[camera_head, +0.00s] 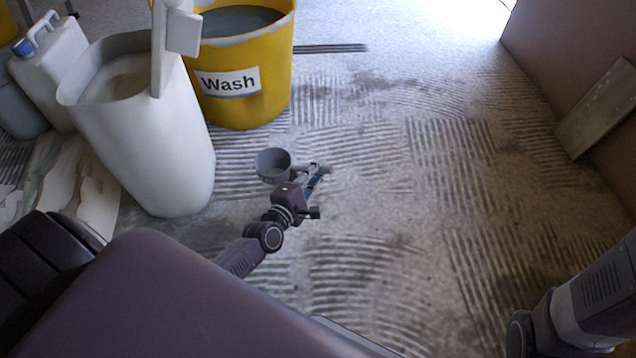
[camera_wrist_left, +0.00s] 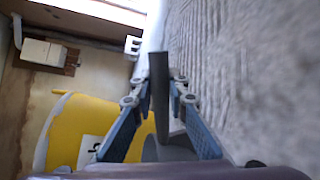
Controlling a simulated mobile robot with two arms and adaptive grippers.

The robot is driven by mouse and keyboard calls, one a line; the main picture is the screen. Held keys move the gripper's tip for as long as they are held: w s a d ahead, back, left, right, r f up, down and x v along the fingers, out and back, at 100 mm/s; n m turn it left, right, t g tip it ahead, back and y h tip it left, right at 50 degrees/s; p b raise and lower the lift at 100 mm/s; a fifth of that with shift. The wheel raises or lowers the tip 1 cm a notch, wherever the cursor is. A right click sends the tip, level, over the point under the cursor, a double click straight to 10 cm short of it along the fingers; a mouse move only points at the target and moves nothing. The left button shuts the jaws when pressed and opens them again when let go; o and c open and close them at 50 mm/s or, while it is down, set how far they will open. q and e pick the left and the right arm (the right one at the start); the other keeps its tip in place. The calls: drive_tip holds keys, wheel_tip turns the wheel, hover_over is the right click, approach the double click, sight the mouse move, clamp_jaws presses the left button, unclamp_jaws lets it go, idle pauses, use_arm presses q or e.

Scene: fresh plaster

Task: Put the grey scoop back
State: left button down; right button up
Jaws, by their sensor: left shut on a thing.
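The grey scoop (camera_head: 273,164) is in my left gripper (camera_head: 316,172), held over the ridged floor in front of the yellow bucket. Its round bowl opens upward in the head view. In the left wrist view the scoop's dark grey handle (camera_wrist_left: 159,95) stands between the two blue fingers of the left gripper (camera_wrist_left: 160,92), which are shut on it. The bowl (camera_wrist_left: 168,150) is partly hidden at the bottom of that view. My right arm shows at the lower right of the head view, but its gripper is out of view.
A tall white bin (camera_head: 150,150) with an upright white bracket (camera_head: 180,35) stands at left. Behind it is a yellow "Wash" bucket (camera_head: 245,105) holding grey liquid. A white jerrycan (camera_head: 50,60) stands far left. A board (camera_head: 600,105) leans at right. The middle floor is clear.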

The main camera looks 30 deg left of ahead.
use_arm(q)
wheel_tip(320, 180, down, 4)
drive_tip(key=b, duration=0.3)
drive_tip(key=shift+f, duration=0.1)
drive_tip(key=c, duration=1.9)
unclamp_jaws()
